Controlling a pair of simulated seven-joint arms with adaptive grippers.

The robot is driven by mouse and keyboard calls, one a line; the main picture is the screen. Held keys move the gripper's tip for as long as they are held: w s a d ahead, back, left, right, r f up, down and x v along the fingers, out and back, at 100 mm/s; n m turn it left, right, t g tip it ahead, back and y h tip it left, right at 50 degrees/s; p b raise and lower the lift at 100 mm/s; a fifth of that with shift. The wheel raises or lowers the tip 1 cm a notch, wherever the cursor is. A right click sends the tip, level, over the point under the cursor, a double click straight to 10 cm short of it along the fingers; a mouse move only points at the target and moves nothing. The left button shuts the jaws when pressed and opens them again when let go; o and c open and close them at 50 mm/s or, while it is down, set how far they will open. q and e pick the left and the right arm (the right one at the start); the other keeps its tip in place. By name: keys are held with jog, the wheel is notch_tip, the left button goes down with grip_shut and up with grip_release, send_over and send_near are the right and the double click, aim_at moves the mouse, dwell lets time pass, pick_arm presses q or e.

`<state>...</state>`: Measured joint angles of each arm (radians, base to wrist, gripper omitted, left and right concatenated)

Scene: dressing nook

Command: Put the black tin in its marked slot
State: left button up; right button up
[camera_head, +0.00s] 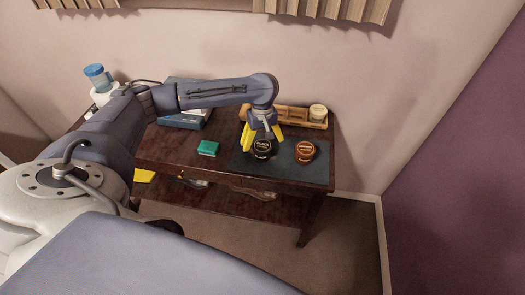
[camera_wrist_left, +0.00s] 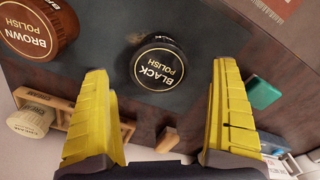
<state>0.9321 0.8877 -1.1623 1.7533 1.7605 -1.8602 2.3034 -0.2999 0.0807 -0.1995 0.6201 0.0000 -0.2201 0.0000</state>
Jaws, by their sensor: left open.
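The black tin (camera_head: 262,148), lettered "BLACK POLISH", lies flat on a dark mat (camera_head: 288,175) on the wooden table. It also shows in the left wrist view (camera_wrist_left: 158,64), just beyond the fingertips and roughly between their lines. My left gripper (camera_head: 263,137) has yellow fingers, spread wide and empty; in the wrist view they flank open space (camera_wrist_left: 165,85). A wooden rack (camera_head: 292,116) stands at the table's back edge and holds a cream-coloured jar (camera_head: 318,113). Which slot is marked for the black tin cannot be told. My right gripper is not seen.
A brown polish tin (camera_head: 305,151) sits on the mat to the right of the black one. A green block (camera_head: 208,148) lies left of the mat. A blue-grey box (camera_head: 184,118) stands at the back left. Shoes rest on the lower shelf.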

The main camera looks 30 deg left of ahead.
aim_at(262, 145)
pick_arm(q)
jog(key=shift+a+f, duration=0.1)
jog(key=shift+f, duration=2)
jog(key=c, duration=1.5)
